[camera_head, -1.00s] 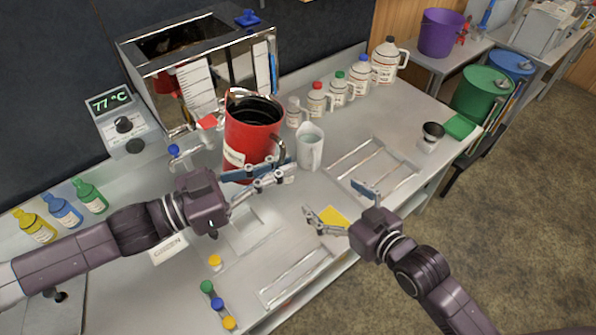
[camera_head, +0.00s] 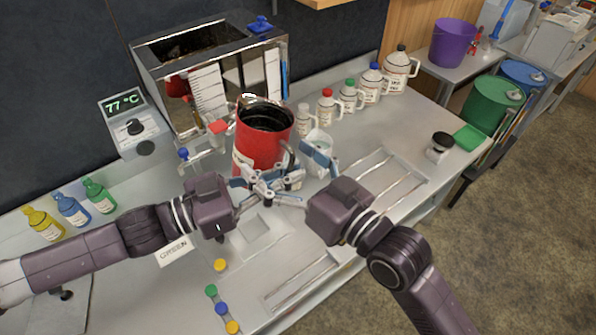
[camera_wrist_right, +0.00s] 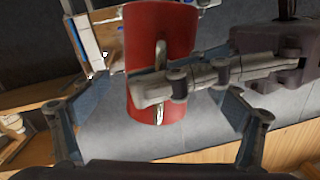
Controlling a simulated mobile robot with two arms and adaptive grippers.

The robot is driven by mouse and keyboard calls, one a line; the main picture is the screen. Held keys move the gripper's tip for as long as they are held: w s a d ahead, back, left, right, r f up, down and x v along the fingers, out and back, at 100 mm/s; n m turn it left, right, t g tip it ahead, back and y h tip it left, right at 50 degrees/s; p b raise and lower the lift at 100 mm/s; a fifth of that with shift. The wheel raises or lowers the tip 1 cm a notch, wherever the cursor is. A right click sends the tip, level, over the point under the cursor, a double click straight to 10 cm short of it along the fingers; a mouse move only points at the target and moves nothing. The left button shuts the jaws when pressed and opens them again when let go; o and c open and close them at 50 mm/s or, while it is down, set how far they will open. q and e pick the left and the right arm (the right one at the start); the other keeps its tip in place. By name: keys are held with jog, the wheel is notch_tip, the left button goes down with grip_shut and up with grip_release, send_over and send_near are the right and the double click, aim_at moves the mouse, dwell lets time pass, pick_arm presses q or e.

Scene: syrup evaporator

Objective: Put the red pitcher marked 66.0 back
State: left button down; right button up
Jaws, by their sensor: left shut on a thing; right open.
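The red pitcher (camera_head: 262,139) stands upright in front of the evaporator in the head view, its open top dark inside. A pale label shows on its left side; I cannot read a number on it. My left gripper (camera_head: 270,183) is at the pitcher's lower front and shut on it. My right gripper (camera_head: 290,170) is open, close to the pitcher's right front, its fingers overlapping the left gripper's in the picture. In the right wrist view the red pitcher (camera_wrist_right: 172,28) is between the open fingers, with its metal handle facing the camera and the left gripper's finger across it.
The evaporator (camera_head: 215,90) stands behind, with a 77 °C display (camera_head: 125,103) at its left. Several labelled jugs line the back. Colored bottles (camera_head: 72,208) stand at left. An empty tray frame (camera_head: 375,185) lies at right.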

pick_arm(q)
jog(key=shift+r, duration=0.1)
pick_arm(e)
jog(key=shift+x, duration=2.55)
jog(key=c, duration=1.4)
pick_arm(q)
jog(key=c, duration=2)
grip_release()
pick_arm(e)
jog(key=shift+c, duration=0.4)
